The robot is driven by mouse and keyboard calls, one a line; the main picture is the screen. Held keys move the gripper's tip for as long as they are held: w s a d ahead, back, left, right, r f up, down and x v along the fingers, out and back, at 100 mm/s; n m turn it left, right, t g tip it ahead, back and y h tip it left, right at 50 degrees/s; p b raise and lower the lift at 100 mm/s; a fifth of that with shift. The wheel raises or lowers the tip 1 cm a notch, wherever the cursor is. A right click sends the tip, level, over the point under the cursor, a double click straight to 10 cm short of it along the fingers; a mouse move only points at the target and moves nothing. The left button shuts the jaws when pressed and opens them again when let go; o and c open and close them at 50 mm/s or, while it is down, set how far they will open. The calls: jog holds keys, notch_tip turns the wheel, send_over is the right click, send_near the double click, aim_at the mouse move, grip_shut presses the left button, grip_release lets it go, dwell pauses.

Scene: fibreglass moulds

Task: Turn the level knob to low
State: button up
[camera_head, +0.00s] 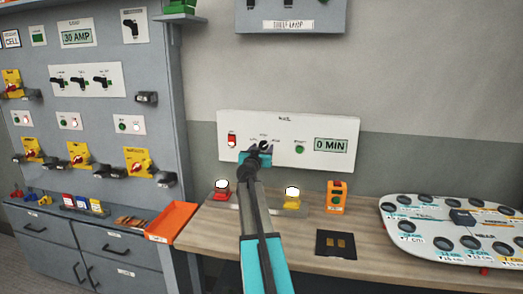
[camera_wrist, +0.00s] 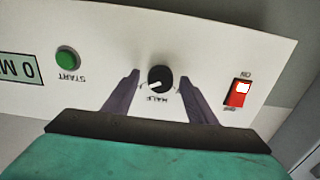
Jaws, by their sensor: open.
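The level knob (camera_wrist: 160,77) is a round black knob with a white pointer on the white panel (camera_wrist: 215,35). In the upside-down wrist view its pointer aims to the lower left, and the word HALF is printed beside it; other level labels are hidden or unreadable. My gripper (camera_head: 256,150) is at the panel in the head view, with the knob mostly hidden behind it. In the wrist view its two dark fingers stand open, one on each side of the knob, with visible gaps. I cannot tell how near the tips are in depth.
On the panel are a red rocker switch (camera_head: 232,141), a green START button (camera_head: 299,150) and a 0 MIN display (camera_head: 330,145).

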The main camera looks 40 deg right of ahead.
jog(key=c, duration=1.1)
jog(key=shift+a+f, duration=0.1)
jog(key=shift+a, duration=0.1)
jog(key=shift+d, duration=0.15)
